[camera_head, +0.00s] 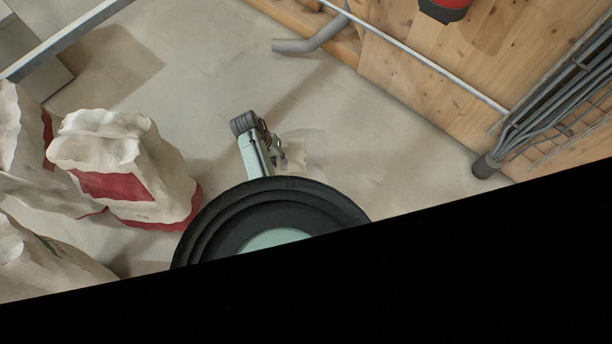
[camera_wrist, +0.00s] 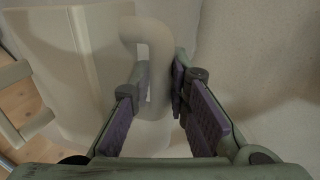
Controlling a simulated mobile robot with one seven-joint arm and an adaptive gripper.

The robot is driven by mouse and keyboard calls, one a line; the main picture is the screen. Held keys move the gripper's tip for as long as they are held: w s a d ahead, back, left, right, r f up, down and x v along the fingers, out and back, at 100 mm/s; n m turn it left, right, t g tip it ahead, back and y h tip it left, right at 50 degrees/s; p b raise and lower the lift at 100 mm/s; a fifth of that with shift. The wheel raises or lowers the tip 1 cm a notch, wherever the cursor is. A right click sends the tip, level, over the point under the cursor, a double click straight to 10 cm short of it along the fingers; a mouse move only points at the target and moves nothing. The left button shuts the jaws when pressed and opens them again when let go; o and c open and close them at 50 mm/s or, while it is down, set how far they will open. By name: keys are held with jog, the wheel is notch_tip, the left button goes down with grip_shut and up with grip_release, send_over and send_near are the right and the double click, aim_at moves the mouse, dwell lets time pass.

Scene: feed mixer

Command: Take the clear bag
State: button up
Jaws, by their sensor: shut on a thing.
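In the wrist view, my gripper (camera_wrist: 160,78) has its purple-padded fingers on either side of a curved, pale handle (camera_wrist: 155,38). The handle belongs to a pale, jug-like container (camera_wrist: 75,60), whose far side runs out of the picture. My gripper is shut on this handle. In the head view, my gripper (camera_head: 278,150) is small, beyond a round black part of my own body. A pale, faintly see-through shape (camera_head: 296,154) shows beside it. I cannot make out a clear bag as such in either view.
Several opaque off-white and red sacks (camera_head: 128,165) stand at the left. A grey pipe (camera_head: 312,42) and a wooden wall (camera_head: 450,75) bound the back. Grey cables (camera_head: 545,110) hang at the right. Bare floor (camera_head: 400,165) lies right of my gripper. Black fills the lower right.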

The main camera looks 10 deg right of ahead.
grip_shut()
notch_tip(320, 180, up, 10)
jog(key=p, duration=1)
jog(key=shift+r, duration=0.1)
